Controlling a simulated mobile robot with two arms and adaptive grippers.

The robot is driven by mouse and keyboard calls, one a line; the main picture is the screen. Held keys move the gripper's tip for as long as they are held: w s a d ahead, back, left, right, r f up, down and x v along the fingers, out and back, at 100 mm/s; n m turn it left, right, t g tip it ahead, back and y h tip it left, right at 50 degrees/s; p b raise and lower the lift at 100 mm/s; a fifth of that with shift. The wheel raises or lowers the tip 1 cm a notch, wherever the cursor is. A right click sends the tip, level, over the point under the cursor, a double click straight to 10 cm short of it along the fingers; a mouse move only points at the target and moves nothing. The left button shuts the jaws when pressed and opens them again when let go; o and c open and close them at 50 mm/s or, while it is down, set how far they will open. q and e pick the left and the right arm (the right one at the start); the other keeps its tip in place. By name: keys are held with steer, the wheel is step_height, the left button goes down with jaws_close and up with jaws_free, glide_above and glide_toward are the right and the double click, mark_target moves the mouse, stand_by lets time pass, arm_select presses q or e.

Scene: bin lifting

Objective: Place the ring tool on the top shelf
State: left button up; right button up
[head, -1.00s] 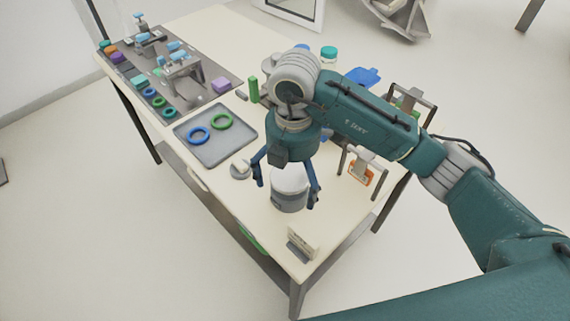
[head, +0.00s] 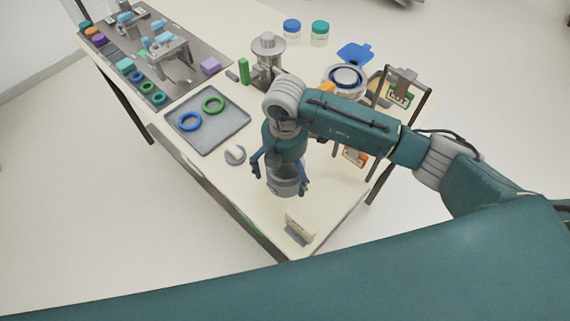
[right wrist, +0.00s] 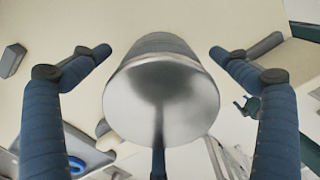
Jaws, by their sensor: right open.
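No object is clearly identifiable as the ring tool. A blue ring (head: 189,121) and a green ring (head: 214,104) lie on a grey tray (head: 207,139) on the table. My right gripper (head: 280,182) points down, open, with its blue fingers on either side of a grey metal cylinder (head: 285,186) near the table's front corner. In the right wrist view the cylinder's shiny round top (right wrist: 160,98) sits between the spread fingers, with gaps at both sides. The gripper partly hides the cylinder in the head view. My left gripper is out of view. No top shelf is identifiable.
A small round piece (head: 235,155) lies left of my gripper; a small stand (head: 299,227) is in front. Behind my arm are a metal pot (head: 268,55), two lidded jars and a metal frame (head: 428,92). A dark mat (head: 190,65) holds several parts at far left.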

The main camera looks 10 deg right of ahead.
steer(key=shift+s+f, duration=0.1)
steer(key=shift+f, duration=0.45)
steer(key=c, duration=2)
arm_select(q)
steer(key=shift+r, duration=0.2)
arm_select(e)
steer(key=shift+c, duration=0.2)
steer(key=shift+r, duration=0.15)
steer(key=shift+w+r, duration=0.2)
steer(key=shift+r, duration=0.4)
step_height(320, 180, up, 10)
steer(key=b, duration=0.3)
steer(key=shift+a, duration=0.1)
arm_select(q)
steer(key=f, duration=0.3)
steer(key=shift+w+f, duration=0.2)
arm_select(e)
step_height(320, 180, up, 8)
steer(key=shift+r, duration=0.25)
